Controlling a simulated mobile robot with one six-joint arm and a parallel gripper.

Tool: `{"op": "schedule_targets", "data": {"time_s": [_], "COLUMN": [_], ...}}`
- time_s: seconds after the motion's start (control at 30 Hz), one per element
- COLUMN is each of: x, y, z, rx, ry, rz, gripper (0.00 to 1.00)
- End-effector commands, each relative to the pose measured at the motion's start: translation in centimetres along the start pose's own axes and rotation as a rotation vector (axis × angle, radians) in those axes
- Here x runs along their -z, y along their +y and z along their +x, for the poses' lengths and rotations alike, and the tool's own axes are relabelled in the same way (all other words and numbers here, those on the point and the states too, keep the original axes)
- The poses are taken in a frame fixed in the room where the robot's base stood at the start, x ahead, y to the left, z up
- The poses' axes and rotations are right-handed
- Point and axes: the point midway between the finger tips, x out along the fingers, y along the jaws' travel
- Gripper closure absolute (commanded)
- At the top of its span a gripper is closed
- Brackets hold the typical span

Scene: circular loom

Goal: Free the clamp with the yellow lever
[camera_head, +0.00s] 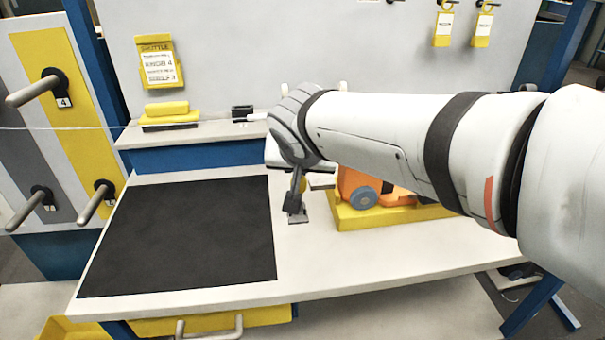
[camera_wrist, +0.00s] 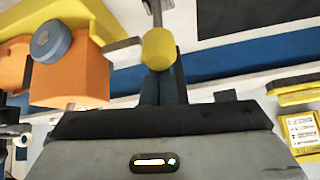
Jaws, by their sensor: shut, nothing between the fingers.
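The yellow lever tip (camera_wrist: 158,48) is a rounded yellow knob on a thin metal rod in the wrist view. It overlaps the end of my dark, closed fingers (camera_wrist: 164,88); I cannot tell whether they touch. Beside it is an orange clamp body (camera_wrist: 68,78) with a blue-grey round knob (camera_wrist: 48,38). In the head view, my gripper (camera_head: 294,207) points down near the bench top, left of the orange body (camera_head: 348,182).
The orange body stands on a yellow base (camera_head: 350,222). A black mat (camera_head: 180,235) covers the left of the white bench (camera_head: 330,265). A raised shelf (camera_head: 215,132) at the back holds yellow pieces (camera_head: 168,112). Handles (camera_head: 37,88) stick out from panels at left.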

Motion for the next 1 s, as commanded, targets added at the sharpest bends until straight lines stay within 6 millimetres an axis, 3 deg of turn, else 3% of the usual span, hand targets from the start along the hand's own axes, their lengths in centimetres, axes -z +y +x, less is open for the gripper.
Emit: {"op": "schedule_targets", "data": {"time_s": [0.03,0.3,1.0], "x": [-0.9,-1.7,-2.2], "y": [-0.1,-0.5,-0.7], "z": [0.5,-0.4,-0.9], "rx": [0.01,0.031,0.04], "ry": [0.021,0.098,0.129], "rz": [-0.003,-0.006,-0.009], "gripper": [1.0,1.0,1.0]}}
